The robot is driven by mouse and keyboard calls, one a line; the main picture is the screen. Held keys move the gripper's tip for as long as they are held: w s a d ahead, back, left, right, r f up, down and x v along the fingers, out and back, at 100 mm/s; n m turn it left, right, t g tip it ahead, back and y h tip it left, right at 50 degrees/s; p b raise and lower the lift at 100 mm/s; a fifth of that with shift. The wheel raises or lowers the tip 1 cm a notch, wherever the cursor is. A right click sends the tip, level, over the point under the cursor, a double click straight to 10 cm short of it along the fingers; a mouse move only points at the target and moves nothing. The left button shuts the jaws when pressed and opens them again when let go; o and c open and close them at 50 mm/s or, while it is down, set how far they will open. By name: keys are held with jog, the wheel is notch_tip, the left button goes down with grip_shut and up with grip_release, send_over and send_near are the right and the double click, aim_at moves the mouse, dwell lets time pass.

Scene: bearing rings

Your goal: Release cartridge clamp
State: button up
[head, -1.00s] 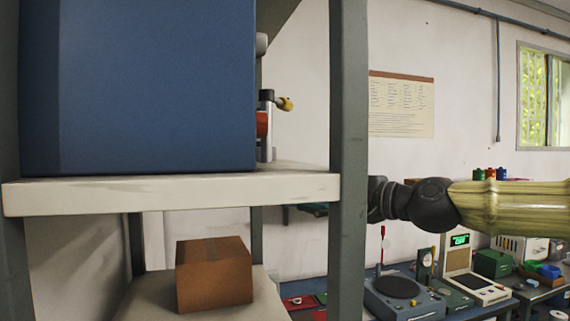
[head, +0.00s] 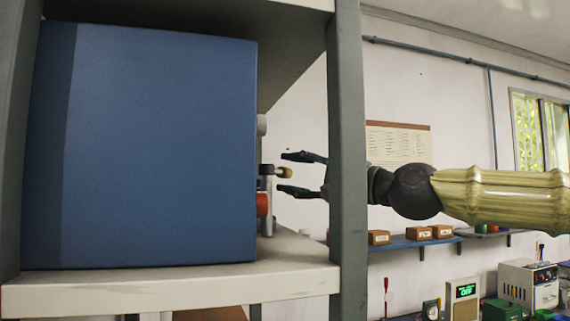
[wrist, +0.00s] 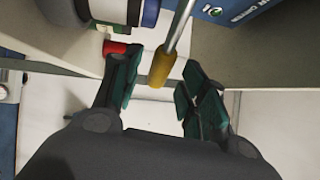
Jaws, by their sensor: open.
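A blue housing (head: 160,150) stands on a shelf. On its right side is a metal clamp lever with a tan-yellow grip (head: 285,173). The lever also shows in the wrist view, where its tan-yellow grip (wrist: 160,68) points down toward my gripper. My gripper (head: 282,172) is open, one finger above and one below the grip in the head view. In the wrist view the grip lies between the green-padded fingers of my gripper (wrist: 160,78), with gaps on both sides. A red part (head: 262,205) sits below the lever. The cartridge itself cannot be made out.
A grey shelf post (head: 347,160) stands in front of my wrist in the head view. The pale shelf board (head: 180,292) runs below the housing. Behind are a wall shelf with small boxes (head: 420,233) and a workbench with instruments (head: 465,295).

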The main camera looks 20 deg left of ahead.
aim_at(290, 173)
jog(key=shift+p+x, duration=0.55)
jog(key=shift+x, duration=1)
grip_shut()
